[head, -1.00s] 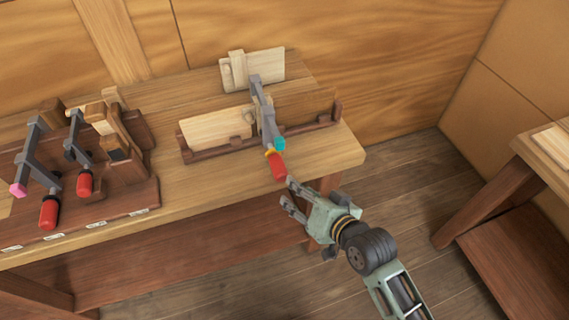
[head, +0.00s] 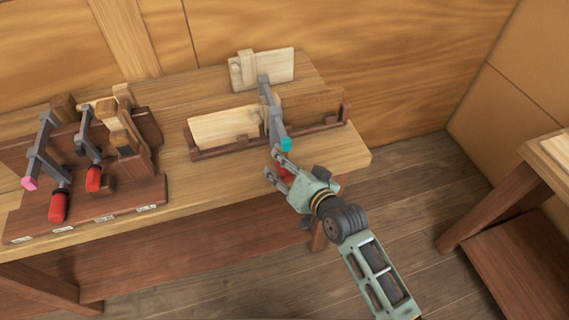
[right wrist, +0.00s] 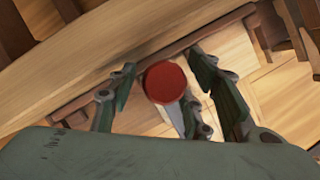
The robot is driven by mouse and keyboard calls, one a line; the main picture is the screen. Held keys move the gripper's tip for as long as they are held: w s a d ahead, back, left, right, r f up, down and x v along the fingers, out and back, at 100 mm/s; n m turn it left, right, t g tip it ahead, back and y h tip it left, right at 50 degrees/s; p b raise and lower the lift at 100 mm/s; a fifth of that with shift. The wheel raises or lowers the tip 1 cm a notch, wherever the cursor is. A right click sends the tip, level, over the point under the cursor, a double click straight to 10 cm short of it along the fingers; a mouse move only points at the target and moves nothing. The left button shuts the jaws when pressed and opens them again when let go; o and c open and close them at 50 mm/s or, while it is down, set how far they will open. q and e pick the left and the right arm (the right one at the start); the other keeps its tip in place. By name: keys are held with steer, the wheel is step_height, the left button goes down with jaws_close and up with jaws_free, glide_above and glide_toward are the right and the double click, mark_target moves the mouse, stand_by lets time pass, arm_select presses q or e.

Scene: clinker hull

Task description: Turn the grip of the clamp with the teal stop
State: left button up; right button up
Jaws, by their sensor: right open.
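The clamp with the teal stop (head: 286,144) is a grey bar clamp set across the boards at the right part of the bench, its bar (head: 265,95) pointing toward the bench's front edge. Its red grip is mostly hidden behind my right gripper (head: 275,167) in the head view. In the right wrist view the round end of the red grip (right wrist: 166,82) lies between the fingers of my open right gripper (right wrist: 162,68). A gap shows on the left side; whether the right finger touches it I cannot tell. My left gripper is not in view.
A dark wooden rack (head: 90,207) at the left of the bench holds two more clamps, one with a pink stop (head: 29,183), both with red grips. Pale boards (head: 225,127) lie in a brown frame under the clamp. Another table (head: 500,200) stands at right.

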steer(key=shift+w+a, duration=0.15)
steer(key=shift+w, duration=0.05)
steer(key=shift+f, duration=0.1)
steer(key=c, duration=1.1)
steer(key=m+b, duration=0.1)
steer(key=m+y+b, duration=0.1)
steer(key=shift+f+y+b, duration=0.3)
steer(key=shift+b, duration=0.1)
steer(key=shift+m+y+b, duration=0.4)
steer(key=shift+m+b, duration=0.3)
steer(key=shift+b, duration=0.55)
steer(key=shift+r+m+y+b, duration=0.15)
steer(key=shift+m+y+b, duration=0.15)
steer(key=shift+b, duration=0.05)
